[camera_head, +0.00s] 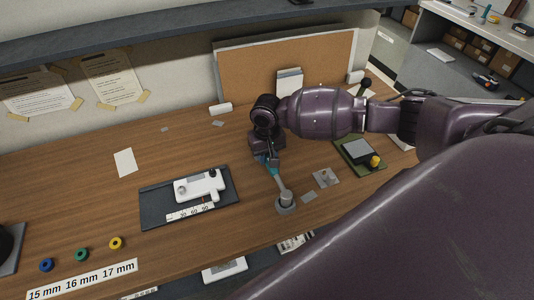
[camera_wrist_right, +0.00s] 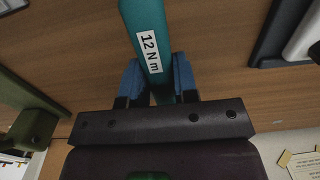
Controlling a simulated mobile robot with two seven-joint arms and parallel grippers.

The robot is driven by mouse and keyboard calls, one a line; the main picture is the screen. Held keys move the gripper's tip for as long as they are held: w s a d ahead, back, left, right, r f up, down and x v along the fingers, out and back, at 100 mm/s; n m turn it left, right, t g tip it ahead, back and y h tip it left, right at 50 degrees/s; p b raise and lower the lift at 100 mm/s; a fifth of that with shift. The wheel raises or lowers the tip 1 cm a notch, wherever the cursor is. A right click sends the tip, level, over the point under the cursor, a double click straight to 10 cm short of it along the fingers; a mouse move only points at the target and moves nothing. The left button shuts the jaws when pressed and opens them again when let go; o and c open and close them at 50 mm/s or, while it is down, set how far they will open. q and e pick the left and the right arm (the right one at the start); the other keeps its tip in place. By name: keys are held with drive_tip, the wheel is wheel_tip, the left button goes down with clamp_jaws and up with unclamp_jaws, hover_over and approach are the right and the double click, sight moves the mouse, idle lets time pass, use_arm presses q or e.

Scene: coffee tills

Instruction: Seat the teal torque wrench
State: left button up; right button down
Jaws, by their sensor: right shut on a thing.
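The teal torque wrench (camera_head: 272,167) is in my right gripper (camera_head: 262,157), which is shut on its handle. In the right wrist view, the handle (camera_wrist_right: 142,18) with a "12 N m" label runs between the blue fingertips of the right gripper (camera_wrist_right: 160,80). In the head view, the wrench's grey shaft slopes down toward the front, to a round grey metal fitting (camera_head: 286,209) on the bench. I cannot tell whether the wrench head is seated on the fitting or only touching it. My left gripper is not in view.
A dark tray (camera_head: 152,209) holds a white device and scale. Yellow, green and blue rings (camera_head: 81,255) lie front left by a size strip (camera_head: 85,280). A small metal plate (camera_head: 326,178) and a green board (camera_head: 348,142) lie right of the fitting. A corkboard (camera_head: 320,65) stands behind.

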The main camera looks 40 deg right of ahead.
drive_tip(key=shift+f, duration=0.35)
drive_tip(key=c, duration=0.8)
unclamp_jaws()
wheel_tip(320, 180, up, 11)
drive_tip(key=shift+w+f, duration=0.1)
idle(0.4)
